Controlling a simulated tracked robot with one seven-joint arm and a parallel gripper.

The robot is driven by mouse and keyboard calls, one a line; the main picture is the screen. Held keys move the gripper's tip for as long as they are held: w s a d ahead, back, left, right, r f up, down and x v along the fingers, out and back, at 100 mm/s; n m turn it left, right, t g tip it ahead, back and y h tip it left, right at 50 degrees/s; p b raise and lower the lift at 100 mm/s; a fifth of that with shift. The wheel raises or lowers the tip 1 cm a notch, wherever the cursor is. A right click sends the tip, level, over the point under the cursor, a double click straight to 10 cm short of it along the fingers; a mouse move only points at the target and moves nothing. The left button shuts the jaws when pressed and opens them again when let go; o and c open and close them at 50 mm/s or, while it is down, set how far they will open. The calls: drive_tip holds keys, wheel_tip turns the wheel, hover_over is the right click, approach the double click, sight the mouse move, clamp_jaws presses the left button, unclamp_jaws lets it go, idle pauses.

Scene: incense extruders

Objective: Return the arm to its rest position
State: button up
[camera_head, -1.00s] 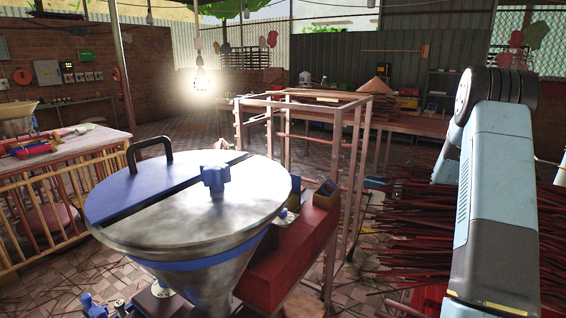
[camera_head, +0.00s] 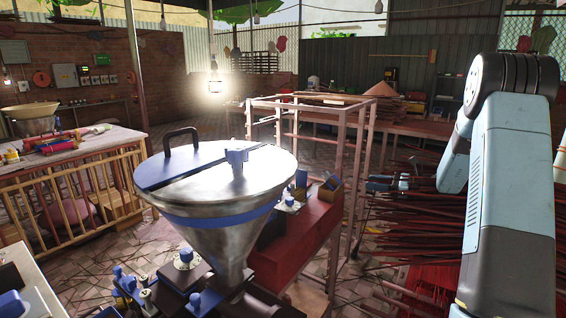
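My arm (camera_head: 508,180) stands at the right side of the head view, pale blue and grey, with a dark ribbed joint at its top. A second pale blue link (camera_head: 456,160) shows partly behind it. Small blue-grey parts (camera_head: 384,183) left of the arm look like my gripper, in front of the red incense sticks. They are too small to tell whether the fingers are open or shut. I see nothing clearly held.
A steel hopper (camera_head: 215,215) with a blue-and-grey lid stands in the centre, beside a reddish metal frame (camera_head: 361,160). Red incense sticks (camera_head: 400,235) spread near my arm. A railed table (camera_head: 90,150) is at left, and a pale surface (camera_head: 45,295) at lower left.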

drive_tip(key=s+a+r+n+g+h, duration=0.3)
drive_tip(key=s+a+r+n, duration=0.25)
drive_tip(key=s, duration=0.45)
drive_tip(key=s+a+r+n+g+h, duration=0.3)
drive_tip(key=s+a+r+n, duration=0.25)
drive_tip(key=s, duration=0.45)
drive_tip(key=s+d+r+n+t+h, duration=0.1)
drive_tip(key=s+n+h, duration=0.3)
drive_tip(key=s, duration=0.7)
drive_tip(key=s+d+r+n+t+h, duration=0.1)
drive_tip(key=s+n+h, duration=0.4)
drive_tip(key=s, duration=0.6)
drive_tip(key=d+n+t, duration=0.1)
drive_tip(key=n, duration=0.1)
drive_tip(key=shift+s+d+r+n+t, duration=0.15)
drive_tip(key=shift+s+r+n+t, duration=0.15)
drive_tip(key=shift+s, duration=0.05)
